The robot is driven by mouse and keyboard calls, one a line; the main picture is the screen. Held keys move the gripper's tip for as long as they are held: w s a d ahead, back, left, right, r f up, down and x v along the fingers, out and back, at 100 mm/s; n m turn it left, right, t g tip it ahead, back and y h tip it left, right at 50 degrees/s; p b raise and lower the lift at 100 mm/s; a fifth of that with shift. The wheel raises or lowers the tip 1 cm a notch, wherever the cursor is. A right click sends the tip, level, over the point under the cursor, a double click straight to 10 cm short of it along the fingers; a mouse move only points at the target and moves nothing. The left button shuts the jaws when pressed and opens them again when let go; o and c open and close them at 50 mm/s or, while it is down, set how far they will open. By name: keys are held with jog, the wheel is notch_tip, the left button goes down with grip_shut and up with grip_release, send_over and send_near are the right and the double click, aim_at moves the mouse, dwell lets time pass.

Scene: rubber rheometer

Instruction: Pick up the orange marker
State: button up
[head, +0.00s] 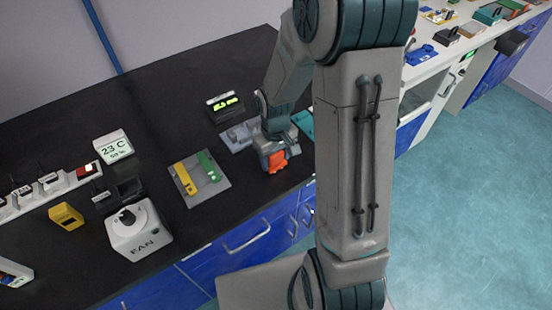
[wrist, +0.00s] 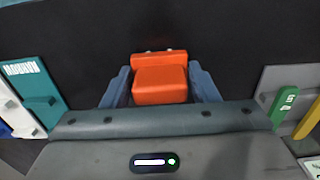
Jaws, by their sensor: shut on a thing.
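The orange marker (wrist: 160,84) is a blocky orange piece held between the two fingers of my gripper (wrist: 162,88) in the wrist view. The fingers press on its left and right sides. In the head view the marker (head: 275,160) shows as an orange patch at the end of my gripper (head: 273,158), over the black counter near its front edge. My arm hides part of the counter around it. I cannot tell whether the marker touches the counter.
A grey plate (head: 206,196) with yellow and green pieces lies to the left. A teal piece (head: 304,122) lies right of my gripper, partly hidden by my arm. A display (head: 226,105) stands behind. A white fan unit (head: 139,232) is farther left on the black counter.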

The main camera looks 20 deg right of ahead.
jog(key=shift+r, duration=0.15)
jog(key=shift+w+r, duration=0.1)
jog(key=shift+r, duration=0.55)
notch_tip(320, 180, up, 3)
jog(key=shift+d, duration=0.1)
jog(key=s+d+r, duration=0.6)
jog(key=s, duration=0.4)
jog(key=shift+r, duration=0.25)
jog(key=o, duration=0.5)
jog(key=shift+c, duration=1.3)
notch_tip(320, 180, up, 12)
jog(key=p, duration=0.9)
